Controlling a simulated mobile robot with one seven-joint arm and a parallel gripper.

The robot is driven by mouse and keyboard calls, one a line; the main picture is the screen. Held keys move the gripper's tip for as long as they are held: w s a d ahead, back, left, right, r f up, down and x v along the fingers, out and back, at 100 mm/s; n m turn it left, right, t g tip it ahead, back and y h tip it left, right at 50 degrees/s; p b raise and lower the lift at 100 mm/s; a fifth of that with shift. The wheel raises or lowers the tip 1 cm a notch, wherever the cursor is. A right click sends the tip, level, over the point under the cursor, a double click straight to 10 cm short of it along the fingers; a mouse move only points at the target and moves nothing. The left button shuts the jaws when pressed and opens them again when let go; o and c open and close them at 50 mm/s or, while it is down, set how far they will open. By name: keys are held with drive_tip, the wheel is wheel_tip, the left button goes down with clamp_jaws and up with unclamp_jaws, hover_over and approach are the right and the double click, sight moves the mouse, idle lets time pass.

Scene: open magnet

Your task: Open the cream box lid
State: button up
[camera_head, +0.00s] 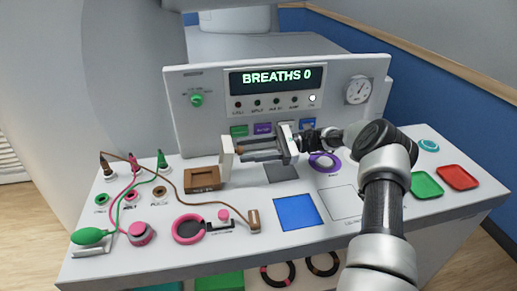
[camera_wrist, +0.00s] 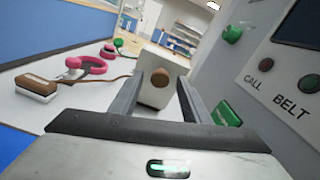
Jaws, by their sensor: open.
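A cream upright panel (camera_head: 227,160), apparently the box lid, stands at the left of my gripper in the head view. In the wrist view the cream panel (camera_wrist: 154,97) faces me with a round brown knob (camera_wrist: 160,76) on it. My gripper (camera_head: 243,149) is open and points left at the panel. In the wrist view the knob appears between the two fingers of my gripper (camera_wrist: 162,84). I cannot tell whether the fingers reach past the knob or touch it. The rest of the cream box is not clearly seen.
A brown box (camera_head: 203,179) sits just below and left of the panel. The console front (camera_head: 215,110) rises close behind my gripper. A pink ring device (camera_head: 190,229), a brown plug (camera_head: 253,219) and a blue pad (camera_head: 297,212) lie nearer the front.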

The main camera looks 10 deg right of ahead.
drive_tip(key=d+b, duration=0.1)
drive_tip(key=d, duration=1)
drive_tip(key=shift+d, duration=0.4)
